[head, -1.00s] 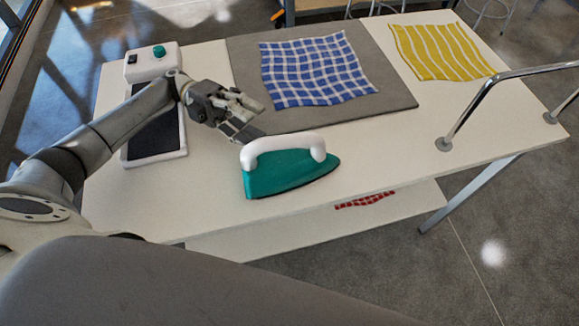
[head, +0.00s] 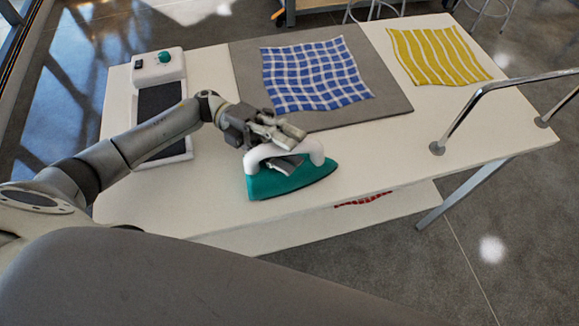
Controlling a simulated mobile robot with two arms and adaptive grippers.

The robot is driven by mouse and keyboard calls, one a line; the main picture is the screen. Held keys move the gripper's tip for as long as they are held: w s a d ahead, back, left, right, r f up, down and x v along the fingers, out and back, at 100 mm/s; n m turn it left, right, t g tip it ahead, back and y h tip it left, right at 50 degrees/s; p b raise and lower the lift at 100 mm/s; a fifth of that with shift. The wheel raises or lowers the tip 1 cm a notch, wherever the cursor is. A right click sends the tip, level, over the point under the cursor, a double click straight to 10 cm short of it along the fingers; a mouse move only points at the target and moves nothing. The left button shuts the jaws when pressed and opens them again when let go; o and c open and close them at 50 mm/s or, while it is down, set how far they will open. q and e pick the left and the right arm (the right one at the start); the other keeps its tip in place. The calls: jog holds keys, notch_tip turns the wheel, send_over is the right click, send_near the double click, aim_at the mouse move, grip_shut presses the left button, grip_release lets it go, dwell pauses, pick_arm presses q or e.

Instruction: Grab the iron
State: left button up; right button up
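The iron (head: 292,180) has a teal body and a white handle (head: 284,152). It stands flat near the front edge of the white table, its tip pointing right. My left gripper (head: 288,147) is at the handle, reaching in from the far left side. Its fingers look apart: one shows above the handle, the other through the gap between handle and body. The handle hides part of the fingers, so contact cannot be told. My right gripper is not in view.
A grey mat (head: 395,95) with a blue checked cloth (head: 315,73) lies behind the iron. A yellow striped cloth (head: 438,56) lies at the back right. A black-and-white device (head: 160,115) stands left, beside my arm. A metal rail (head: 478,98) rises at the right edge.

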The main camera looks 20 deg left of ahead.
pick_arm(q)
grip_shut()
dwell(0.3)
jog(key=shift+r, duration=0.2)
